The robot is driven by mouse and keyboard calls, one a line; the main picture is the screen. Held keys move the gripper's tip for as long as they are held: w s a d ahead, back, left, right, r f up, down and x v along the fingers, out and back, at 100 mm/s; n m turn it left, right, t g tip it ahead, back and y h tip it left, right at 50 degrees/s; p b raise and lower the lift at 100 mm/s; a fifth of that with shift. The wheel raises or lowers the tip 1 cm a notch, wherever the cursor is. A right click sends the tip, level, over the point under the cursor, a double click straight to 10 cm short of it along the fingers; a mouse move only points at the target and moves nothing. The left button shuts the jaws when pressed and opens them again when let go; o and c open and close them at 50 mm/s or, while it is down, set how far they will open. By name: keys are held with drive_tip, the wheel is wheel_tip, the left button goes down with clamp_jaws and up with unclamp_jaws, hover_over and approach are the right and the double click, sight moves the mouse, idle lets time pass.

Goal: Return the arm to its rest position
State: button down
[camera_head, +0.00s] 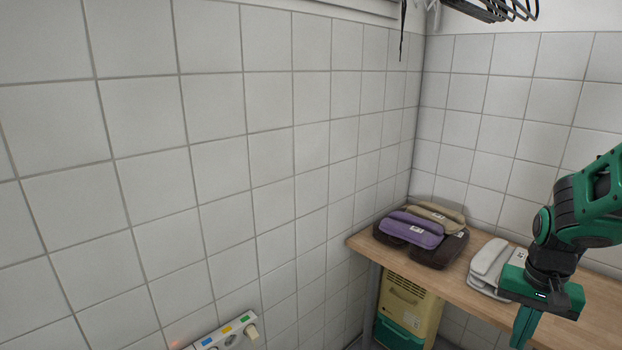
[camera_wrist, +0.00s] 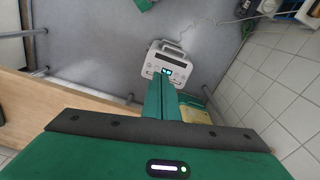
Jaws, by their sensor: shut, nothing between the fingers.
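My gripper (camera_head: 522,330) hangs at the right of the head view with its fingers pointing down. It is in front of the wooden bench top (camera_head: 458,278). In the wrist view, my gripper's fingers (camera_wrist: 162,80) are pressed together with nothing held between them. My green and black arm comes in from the right edge of the head view, bent at the wrist.
A yellow and green box (camera_head: 408,303) stands under the bench. A grey device (camera_wrist: 170,62) shows beyond my fingertips.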

drive_tip(key=s+a+r, duration=0.2)
drive_tip(key=s+r, duration=0.1)
drive_tip(key=s, duration=0.3)
drive_tip(key=s+a+r+n, duration=0.1)
drive_tip(key=s+a+r, duration=0.2)
drive_tip(key=s, duration=0.3)
drive_tip(key=shift+r+n+y, duration=0.3)
drive_tip(key=shift+r+y, duration=0.1)
drive_tip(key=shift+r, duration=0.05)
drive_tip(key=shift+w+f, duration=0.25)
drive_tip(key=shift+w, duration=0.4)
